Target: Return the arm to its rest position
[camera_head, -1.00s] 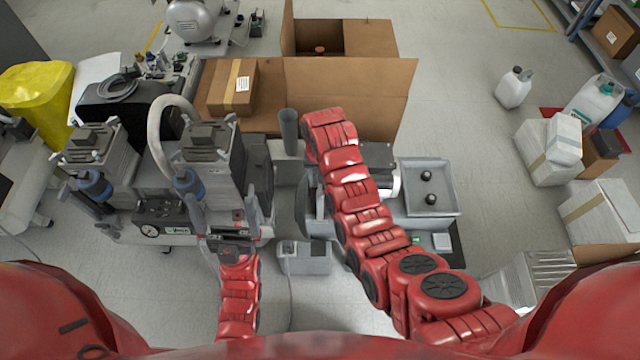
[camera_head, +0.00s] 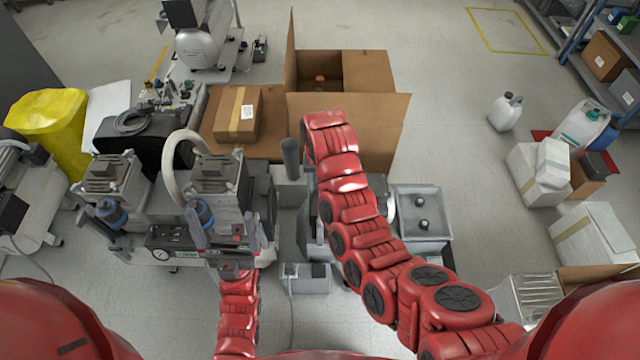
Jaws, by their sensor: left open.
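My left arm (camera_head: 238,315) comes up from the bottom, left of centre. Its gripper (camera_head: 226,228) is open, with its two fingers apart in front of the dental compressor unit (camera_head: 215,180) with the blue-banded filter. I cannot tell whether the fingers touch the unit. My right arm (camera_head: 365,235) reaches up and across the middle, and its far end bends down in front of the open cardboard box. The right gripper is hidden behind its own arm links.
An open cardboard box (camera_head: 350,105) and a closed carton (camera_head: 237,114) stand beyond the arms. A grey tray (camera_head: 440,212) with two black knobs is right of my right arm. A yellow bag (camera_head: 52,125) is at left. White boxes (camera_head: 592,245) are at right, with clear floor between.

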